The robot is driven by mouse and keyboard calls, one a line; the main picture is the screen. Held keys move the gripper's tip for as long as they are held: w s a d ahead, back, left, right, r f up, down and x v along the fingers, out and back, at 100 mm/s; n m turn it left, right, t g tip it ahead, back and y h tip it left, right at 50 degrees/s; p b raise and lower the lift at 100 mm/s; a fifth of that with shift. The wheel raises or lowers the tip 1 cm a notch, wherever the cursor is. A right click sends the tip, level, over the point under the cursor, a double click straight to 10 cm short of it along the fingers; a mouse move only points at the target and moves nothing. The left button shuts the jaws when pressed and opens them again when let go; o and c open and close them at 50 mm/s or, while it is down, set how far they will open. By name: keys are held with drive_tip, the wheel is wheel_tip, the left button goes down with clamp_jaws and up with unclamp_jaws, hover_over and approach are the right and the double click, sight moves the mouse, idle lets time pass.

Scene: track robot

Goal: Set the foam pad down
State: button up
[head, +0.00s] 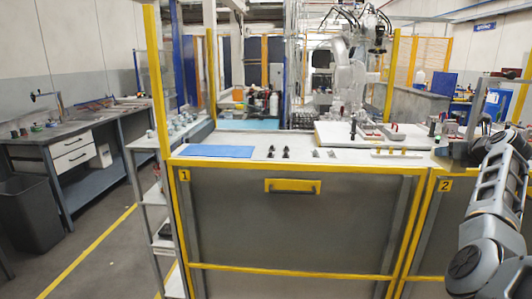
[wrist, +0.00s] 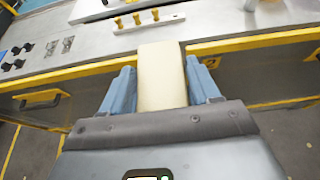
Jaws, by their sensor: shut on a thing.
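The foam pad (wrist: 162,80) is a cream-coloured block in the wrist view. My gripper (wrist: 160,68) has two blue fingers, one on each side of the pad, and is shut on it. The pad's far end reaches over the yellow front rail toward the grey worktop (wrist: 90,48). I cannot tell its height above the worktop. In the head view my arm is at the right edge, its end by the right part of the worktop (head: 235,138). The pad and fingers cannot be made out there.
A white strip with yellow pegs (wrist: 150,22) lies just beyond the pad. Small black parts (wrist: 14,58) sit to the left. In the head view a blue mat (head: 213,151) lies at the worktop's left, with bare surface around it. Yellow rails (head: 300,167) edge the front.

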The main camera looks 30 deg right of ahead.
drive_tip(key=a+f+n+t+y, duration=0.2)
drive_tip(key=a+f+n+y, duration=0.2)
drive_tip(key=a+f, duration=2.3)
drive_tip(key=s+a+f+y, duration=0.1)
drive_tip(key=s+a+f, duration=0.1)
drive_tip(key=a, duration=0.9)
drive_tip(key=s+a+f+n+y, duration=0.1)
drive_tip(key=s+a+f, duration=0.2)
drive_tip(key=a, duration=0.9)
drive_tip(key=s+a+f+n+y, duration=0.1)
drive_tip(key=s+a+f, duration=0.2)
drive_tip(key=a, duration=0.9)
drive_tip(key=shift+s+a+f, duration=0.15)
drive_tip(key=shift+s+a, duration=0.05)
drive_tip(key=shift+s, duration=0.3)
